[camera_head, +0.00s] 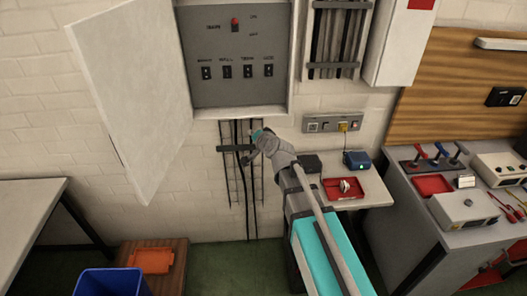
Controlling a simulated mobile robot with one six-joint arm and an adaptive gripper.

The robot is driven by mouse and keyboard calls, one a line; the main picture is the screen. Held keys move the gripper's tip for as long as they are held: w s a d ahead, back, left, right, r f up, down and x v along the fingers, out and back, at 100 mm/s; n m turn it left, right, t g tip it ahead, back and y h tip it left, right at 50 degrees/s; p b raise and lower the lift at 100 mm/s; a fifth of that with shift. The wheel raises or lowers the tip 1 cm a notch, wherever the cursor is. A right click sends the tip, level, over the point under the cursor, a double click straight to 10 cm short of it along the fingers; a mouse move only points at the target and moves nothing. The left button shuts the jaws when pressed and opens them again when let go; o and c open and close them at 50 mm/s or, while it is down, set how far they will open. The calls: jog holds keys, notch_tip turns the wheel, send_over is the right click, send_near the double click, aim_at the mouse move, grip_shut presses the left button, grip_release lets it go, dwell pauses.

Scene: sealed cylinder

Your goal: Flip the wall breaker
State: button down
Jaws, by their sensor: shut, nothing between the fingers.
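The wall breaker panel (197,40) is a grey plate inside an open wall cabinet at the upper middle of the head view. Near its top is a small red-tipped lever (235,22). Its tip sits high, nearer the upper label, which seems to read ON, than the lower one. Several small black switches (227,72) line up below it. My gripper (252,150) is shut and empty, below the cabinet's lower edge, in front of the wall cables. It is well below the lever and apart from it. Its fingertips are small and hard to make out.
The white cabinet door (130,85) stands open on the left. A white box (400,40) is on the right. Below are a small shelf (372,192) with a blue device (357,160), a grey workbench (420,225) and a blue bin (110,283). Space before the panel looks clear.

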jog(key=s+d+f+n+g+h, duration=0.1)
jog(key=s+d+f+g, duration=0.1)
jog(key=d+f, duration=0.2)
jog(key=shift+s+f+n+b, duration=0.25)
jog(key=shift+f+n+b, duration=0.05)
jog(key=shift+n+b, duration=0.15)
dwell(0.3)
jog(key=s+d+f+n+g+h+b, duration=0.1)
jog(key=s+d+f+g+h, duration=0.1)
jog(key=s+d, duration=0.4)
jog(key=s+d+f+g+h+b, duration=0.2)
jog(key=s+d+f+g, duration=0.2)
jog(key=s+d+f, duration=0.3)
jog(key=s+d+f+n+g+h+b, duration=0.1)
jog(key=s+d+f+g, duration=0.3)
jog(key=d, duration=0.6)
jog(key=s+f+h+b, duration=0.1)
jog(key=s, duration=0.1)
jog(key=shift+s+d+f+n+h, duration=0.15)
jog(key=shift+s+d+n+h, duration=0.1)
jog(key=shift+s+n+h, duration=0.15)
